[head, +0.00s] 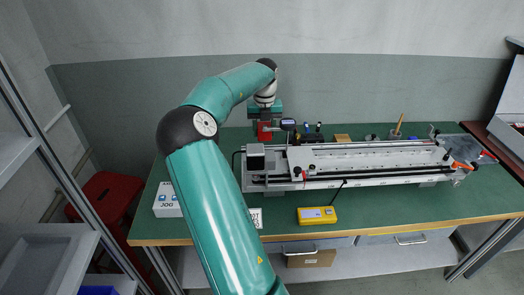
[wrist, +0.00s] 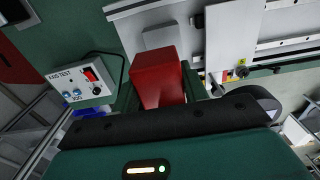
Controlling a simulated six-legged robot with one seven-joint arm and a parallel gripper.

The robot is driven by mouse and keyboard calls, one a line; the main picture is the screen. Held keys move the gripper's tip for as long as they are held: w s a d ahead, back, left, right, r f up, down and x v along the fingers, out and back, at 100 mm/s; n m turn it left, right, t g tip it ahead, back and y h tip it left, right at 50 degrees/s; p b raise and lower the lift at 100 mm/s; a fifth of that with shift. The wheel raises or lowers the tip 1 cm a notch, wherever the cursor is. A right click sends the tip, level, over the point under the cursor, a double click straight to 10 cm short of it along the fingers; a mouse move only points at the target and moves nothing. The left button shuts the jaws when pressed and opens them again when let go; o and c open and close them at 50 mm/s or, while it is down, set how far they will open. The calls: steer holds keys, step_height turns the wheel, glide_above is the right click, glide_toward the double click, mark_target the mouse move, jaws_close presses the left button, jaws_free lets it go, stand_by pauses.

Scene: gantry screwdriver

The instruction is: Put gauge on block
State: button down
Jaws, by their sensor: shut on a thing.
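My gripper (head: 265,126) is above the back of the green bench, behind the left end of the gantry. It is shut on a red block-shaped body (wrist: 160,80), which sits between its fingers in the wrist view. A round dark gauge face (head: 288,123) sticks out to the right of the red body, and a rounded dark part (wrist: 258,101) shows at the right in the wrist view. I cannot tell whether the red body touches anything below.
The long gantry rail (head: 360,160) spans the bench. A yellow meter (head: 317,215) lies in front, and a white jog box (head: 167,200) at the left. A small wooden block (head: 342,138) and several small tools stand behind the rail. The front right of the bench is clear.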

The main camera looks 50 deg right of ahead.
glide_above(266, 156)
step_height(266, 156, down, 5)
steer(key=shift+f, duration=1.65)
steer(key=c, duration=0.8)
jaws_free()
steer(key=shift+f, duration=0.2)
steer(key=shift+o, duration=0.2)
steer(key=shift+r, duration=0.1)
